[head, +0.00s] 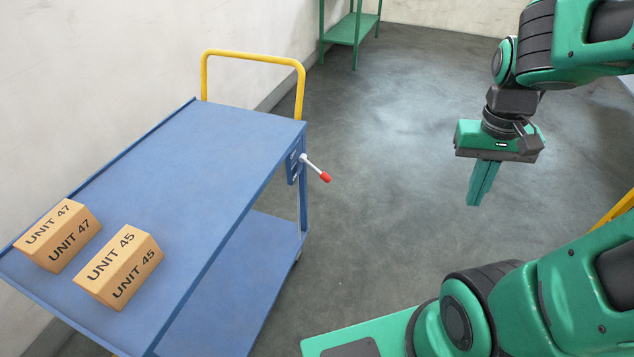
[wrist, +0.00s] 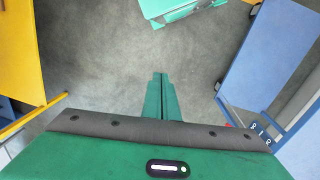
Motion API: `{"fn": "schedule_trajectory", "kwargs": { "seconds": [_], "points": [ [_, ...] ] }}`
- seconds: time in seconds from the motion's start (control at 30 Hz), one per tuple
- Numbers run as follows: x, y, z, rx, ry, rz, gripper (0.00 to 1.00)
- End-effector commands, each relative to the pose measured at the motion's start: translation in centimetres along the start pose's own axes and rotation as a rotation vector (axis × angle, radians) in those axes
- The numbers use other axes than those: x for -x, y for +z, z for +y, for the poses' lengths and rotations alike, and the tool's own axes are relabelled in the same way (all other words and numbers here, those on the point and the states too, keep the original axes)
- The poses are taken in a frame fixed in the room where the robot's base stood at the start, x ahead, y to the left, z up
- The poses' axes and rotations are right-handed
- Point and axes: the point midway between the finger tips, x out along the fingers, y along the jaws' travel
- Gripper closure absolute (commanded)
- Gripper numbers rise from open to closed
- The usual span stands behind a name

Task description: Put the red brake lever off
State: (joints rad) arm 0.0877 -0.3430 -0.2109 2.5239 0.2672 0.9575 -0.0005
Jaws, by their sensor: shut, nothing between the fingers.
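The brake lever (head: 315,168) is a thin metal rod with a red grip at its end. It sticks out to the right and slightly down from a blue plate (head: 292,163) on the side of the blue cart (head: 190,170), near the yellow handle. My gripper (head: 478,203) hangs over open floor to the right of the lever, clear of it, fingers pointing down. Its fingers are together and empty. In the wrist view the shut fingers (wrist: 160,80) point at bare floor. The cart (wrist: 270,50) shows at the right there, with small white markings beside a bit of red near its corner.
Two boxes marked UNIT 47 (head: 58,235) and UNIT 45 (head: 119,267) sit on the cart top. The cart's yellow handle (head: 254,58) rises at its far end. A green shelf (head: 345,30) stands at the back. The floor between cart and gripper is clear.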

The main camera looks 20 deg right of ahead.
Motion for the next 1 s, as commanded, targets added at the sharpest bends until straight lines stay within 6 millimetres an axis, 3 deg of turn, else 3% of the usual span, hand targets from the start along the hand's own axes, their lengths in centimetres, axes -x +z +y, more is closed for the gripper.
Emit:
{"fn": "schedule_trajectory", "kwargs": {
  "seconds": [0.1, 0.47, 0.77, 1.0],
  "points": [
    [-1.5, -3.3, -1.2, 0.051, 0.079, -0.001, 1.0],
    [-6.5, -12.3, -5.6, 0.219, 0.341, 0.067, 1.0],
    [-11.0, -18.3, -11.1, 0.416, 0.581, 0.179, 1.0],
    [-14.6, -21.9, -16.8, 0.61, 0.774, 0.305, 1.0]
  ]
}}
